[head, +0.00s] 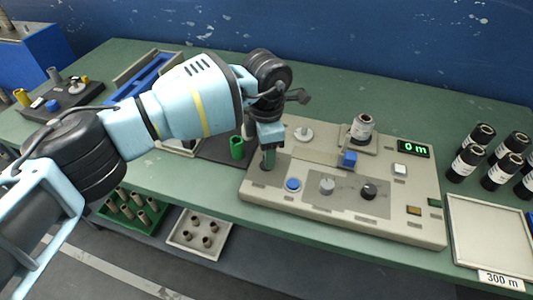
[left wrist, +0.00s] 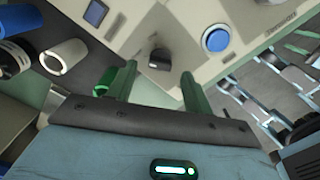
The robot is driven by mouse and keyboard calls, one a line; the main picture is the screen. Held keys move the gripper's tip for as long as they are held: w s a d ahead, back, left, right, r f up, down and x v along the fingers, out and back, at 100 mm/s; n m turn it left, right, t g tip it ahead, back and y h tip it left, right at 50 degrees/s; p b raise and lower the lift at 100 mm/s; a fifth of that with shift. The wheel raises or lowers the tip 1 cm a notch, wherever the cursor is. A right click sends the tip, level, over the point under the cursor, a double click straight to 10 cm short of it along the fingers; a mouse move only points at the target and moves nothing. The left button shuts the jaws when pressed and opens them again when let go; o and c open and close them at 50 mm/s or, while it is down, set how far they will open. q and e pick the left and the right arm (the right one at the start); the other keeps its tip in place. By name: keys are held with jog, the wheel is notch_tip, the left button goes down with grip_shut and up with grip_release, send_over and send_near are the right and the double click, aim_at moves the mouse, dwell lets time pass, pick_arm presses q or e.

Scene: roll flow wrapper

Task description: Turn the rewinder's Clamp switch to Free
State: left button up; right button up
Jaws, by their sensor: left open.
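The gripper seems to hide this knob in the head view. Labels are too small to read, so I cannot tell which is Clamp. My right gripper is not in view.
A green cup (head: 237,147) stands just left of the rewinder. Dark rolls (head: 469,162) and a pale tray (head: 490,240) are at the right.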

pick_arm(q)
jog(key=shift+r, duration=2.7)
jog(key=shift+f, duration=0.1)
